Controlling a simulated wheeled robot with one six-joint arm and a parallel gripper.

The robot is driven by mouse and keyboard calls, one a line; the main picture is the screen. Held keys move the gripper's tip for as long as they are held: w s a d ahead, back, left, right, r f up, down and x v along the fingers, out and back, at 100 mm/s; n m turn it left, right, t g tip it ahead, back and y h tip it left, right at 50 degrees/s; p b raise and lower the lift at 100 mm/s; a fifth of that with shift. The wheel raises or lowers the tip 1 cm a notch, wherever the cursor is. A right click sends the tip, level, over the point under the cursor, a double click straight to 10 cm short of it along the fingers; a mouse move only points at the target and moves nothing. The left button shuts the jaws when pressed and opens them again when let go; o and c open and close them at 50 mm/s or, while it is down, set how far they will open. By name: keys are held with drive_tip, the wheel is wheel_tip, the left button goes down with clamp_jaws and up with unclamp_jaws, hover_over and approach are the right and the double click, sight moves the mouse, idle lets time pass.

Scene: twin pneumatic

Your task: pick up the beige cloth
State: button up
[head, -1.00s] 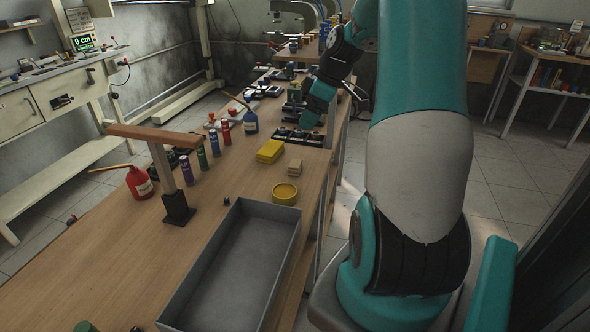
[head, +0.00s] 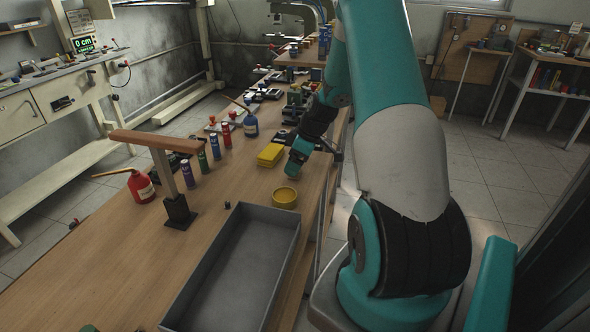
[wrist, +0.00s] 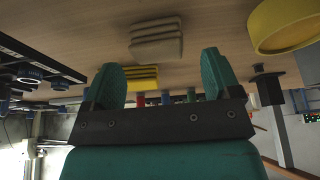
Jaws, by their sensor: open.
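The beige cloth (wrist: 155,38) is a small folded stack on the wooden bench, seen in the wrist view ahead of the fingers and between their lines. In the head view it is hidden behind my gripper (head: 293,169). My gripper, whose fingers also show in the wrist view (wrist: 163,80), is open with nothing between its fingers. It is low over the bench, apart from the cloth in the wrist view.
A folded yellow cloth (head: 270,154) lies left of my gripper and a yellow round dish (head: 285,198) lies just in front. A grey tray (head: 186,279) stands nearer. Several bottles (head: 215,146) line the bench's left side. Bare wood lies between.

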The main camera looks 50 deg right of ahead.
drive_tip(key=shift+x, duration=1.4)
drive_tip(key=c, duration=1)
drive_tip(key=shift+r, duration=0.1)
wheel_tip(320, 180, up, 20)
drive_tip(key=shift+f+b, duration=0.1)
drive_tip(key=shift+b, duration=0.2)
drive_tip(key=shift+o, duration=0.4)
drive_tip(key=shift+s, duration=0.1)
